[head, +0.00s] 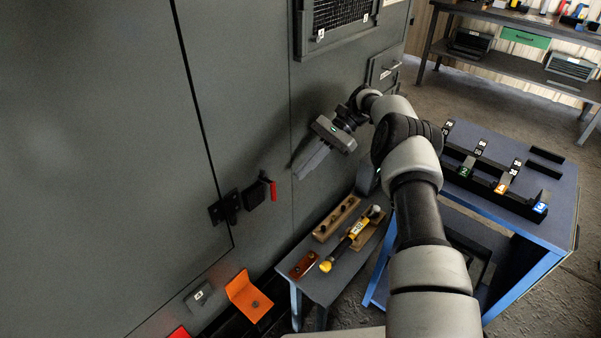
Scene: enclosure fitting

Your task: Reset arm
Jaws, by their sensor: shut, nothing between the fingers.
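My gripper (311,160) is in the head view, at the end of my grey and black arm. It is shut and empty, its fingers together and pointing down and left. It hangs in front of the grey enclosure wall, to the right of the red-handled latch (262,191) and above the small side table. The arm reaches up from the bottom of the picture and bends back to the left at the wrist. Whether the fingertips are close to the wall is hard to tell.
The small table (322,289) holds a yellow and black tool (350,238), a wooden block with holes (336,218) and an orange-brown block (304,264). A blue cart (555,228) with numbered holders stands right. An orange bracket (248,296) is lower left. A workbench (510,62) stands behind.

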